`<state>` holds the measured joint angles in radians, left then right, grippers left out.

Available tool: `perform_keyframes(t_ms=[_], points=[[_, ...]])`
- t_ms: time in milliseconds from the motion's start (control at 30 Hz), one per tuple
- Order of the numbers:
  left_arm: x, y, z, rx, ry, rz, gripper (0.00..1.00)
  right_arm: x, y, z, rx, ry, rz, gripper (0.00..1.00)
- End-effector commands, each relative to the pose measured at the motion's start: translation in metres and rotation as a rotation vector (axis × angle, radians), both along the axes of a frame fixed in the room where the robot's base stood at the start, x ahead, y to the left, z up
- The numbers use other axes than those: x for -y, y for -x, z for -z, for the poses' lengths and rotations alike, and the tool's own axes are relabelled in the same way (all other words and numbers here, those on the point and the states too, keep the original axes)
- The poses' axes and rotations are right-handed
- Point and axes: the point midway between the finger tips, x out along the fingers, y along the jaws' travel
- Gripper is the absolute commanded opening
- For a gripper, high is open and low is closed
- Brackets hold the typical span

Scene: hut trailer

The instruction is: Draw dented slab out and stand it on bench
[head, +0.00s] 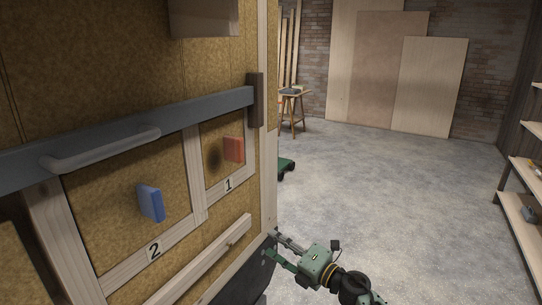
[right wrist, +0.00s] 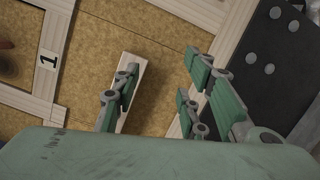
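The hut wall has two framed bays. In bay 1, the slab (head: 212,172) is tan with a dark, dent-like round spot and a red tab (head: 234,149). In bay 2, the slab (head: 100,200) is tan with a blue tab (head: 151,203) and shows no such spot. A small wooden trestle bench (head: 294,93) stands at the back with a dark flat item on it. My right gripper (head: 268,251) is open and empty, low beside the hut's corner; its spread fingers also show in the right wrist view (right wrist: 158,95). My left gripper is out of view.
A grey bar (head: 205,108) with a handle (head: 105,148) crosses above the bays. A wooden batten (head: 205,262) juts out below them. A green wheeled thing (head: 286,168) shows past the corner. Shelves (head: 524,212) stand at right. The middle floor is clear.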

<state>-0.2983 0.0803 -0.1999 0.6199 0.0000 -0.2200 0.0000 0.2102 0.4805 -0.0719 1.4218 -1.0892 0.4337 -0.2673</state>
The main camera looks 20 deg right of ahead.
Motion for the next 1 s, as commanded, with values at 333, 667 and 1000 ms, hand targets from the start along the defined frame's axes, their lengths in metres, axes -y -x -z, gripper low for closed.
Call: perform_keyframes(t_ms=[333,667,1000], points=[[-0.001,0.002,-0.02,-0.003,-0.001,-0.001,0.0,-0.041,0.029,-0.24,0.531,0.846,-0.186,0.39],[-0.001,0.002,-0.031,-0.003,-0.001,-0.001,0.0,-0.051,0.035,-0.287,0.639,1.119,-0.177,0.39],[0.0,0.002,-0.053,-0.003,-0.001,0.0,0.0,-0.082,-0.005,-0.287,0.637,1.112,-0.176,0.39]])
